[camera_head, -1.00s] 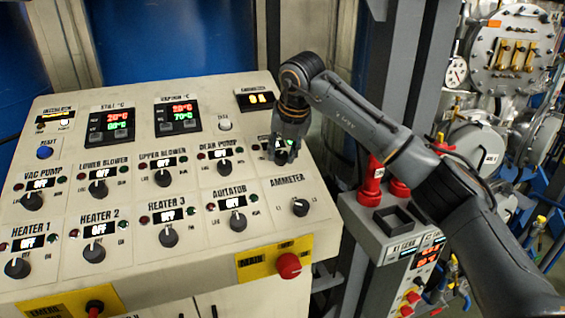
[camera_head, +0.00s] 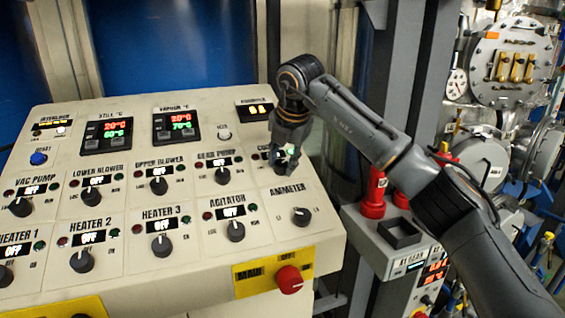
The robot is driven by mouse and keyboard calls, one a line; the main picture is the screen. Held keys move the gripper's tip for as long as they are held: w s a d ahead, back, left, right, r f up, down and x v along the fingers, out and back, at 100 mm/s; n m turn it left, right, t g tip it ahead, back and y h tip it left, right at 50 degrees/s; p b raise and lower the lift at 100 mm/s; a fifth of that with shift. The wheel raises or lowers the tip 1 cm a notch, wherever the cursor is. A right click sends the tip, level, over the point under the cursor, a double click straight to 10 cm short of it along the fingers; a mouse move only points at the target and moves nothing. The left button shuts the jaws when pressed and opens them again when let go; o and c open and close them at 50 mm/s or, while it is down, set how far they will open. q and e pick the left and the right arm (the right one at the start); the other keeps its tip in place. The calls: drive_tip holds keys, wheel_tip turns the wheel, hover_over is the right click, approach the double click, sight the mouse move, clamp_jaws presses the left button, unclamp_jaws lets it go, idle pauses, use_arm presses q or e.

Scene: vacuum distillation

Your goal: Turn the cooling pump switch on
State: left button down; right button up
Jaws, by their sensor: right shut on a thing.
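The cooling pump switch (camera_head: 280,168) is a dark knob at the right end of the middle row on the sloped cream control panel (camera_head: 190,200). Its label and display are partly hidden behind my right gripper. My right gripper (camera_head: 284,168) comes down from above with its fingers shut on this knob. The fingers cover much of the knob, so its exact pointing direction cannot be told. A little green shows beside the fingers. My left gripper is not in view.
The gear pump knob (camera_head: 219,176) is just left of the gripper, and the ammeter knob (camera_head: 301,217) is below it. A red button (camera_head: 289,280) sits on the front edge.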

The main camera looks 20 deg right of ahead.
drive_tip(key=shift+r, duration=0.1)
drive_tip(key=o, duration=1.1)
drive_tip(key=shift+o, duration=0.2)
drive_tip(key=v, duration=1.2)
drive_tip(key=shift+d, duration=0.1)
